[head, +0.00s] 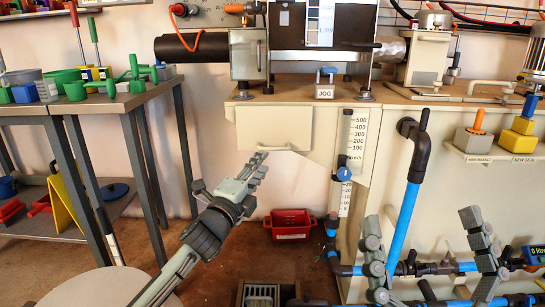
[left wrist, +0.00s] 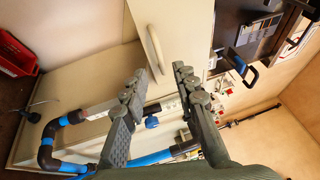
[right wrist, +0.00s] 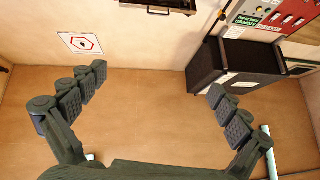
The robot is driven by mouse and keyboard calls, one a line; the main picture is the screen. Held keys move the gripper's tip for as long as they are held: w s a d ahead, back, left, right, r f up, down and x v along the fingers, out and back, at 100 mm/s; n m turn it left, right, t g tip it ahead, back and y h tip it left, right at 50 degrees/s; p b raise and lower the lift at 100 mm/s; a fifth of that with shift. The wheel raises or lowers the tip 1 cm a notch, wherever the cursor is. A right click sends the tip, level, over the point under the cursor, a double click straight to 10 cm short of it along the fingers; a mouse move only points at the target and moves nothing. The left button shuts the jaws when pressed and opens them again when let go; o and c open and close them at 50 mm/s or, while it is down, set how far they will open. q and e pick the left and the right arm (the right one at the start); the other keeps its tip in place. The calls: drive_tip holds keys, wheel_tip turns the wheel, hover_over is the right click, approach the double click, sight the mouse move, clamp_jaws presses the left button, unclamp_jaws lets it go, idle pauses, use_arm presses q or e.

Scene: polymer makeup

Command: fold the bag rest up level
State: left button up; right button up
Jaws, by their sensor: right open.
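The bag rest appears to be the cream panel (head: 275,128) hanging upright on the front of the machine, with a bar handle (head: 285,149) along its lower edge. In the left wrist view the handle (left wrist: 155,48) shows turned on its side, between and just beyond my fingertips. My left gripper (head: 257,163) is just below the left end of the handle. Its fingers (left wrist: 157,73) are apart, with nothing seen between them. My right gripper (head: 424,228) is open and empty, low at the right; its spread fingers (right wrist: 157,82) also show in the right wrist view.
A blue pipe (head: 405,225) runs down the machine's front, right of the panel, beside a graduated scale (head: 356,130). A red bin (head: 290,224) sits on the floor below. A workbench (head: 95,103) stands at the left. Space directly before the panel is clear except for my left arm.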

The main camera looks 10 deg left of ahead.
sight(272, 149)
use_arm(q)
drive_tip(key=x, duration=0.6)
drive_tip(key=shift+w+r+b, duration=0.1)
drive_tip(key=shift+w+b, duration=0.2)
drive_tip(key=shift+w, duration=0.05)
clamp_jaws()
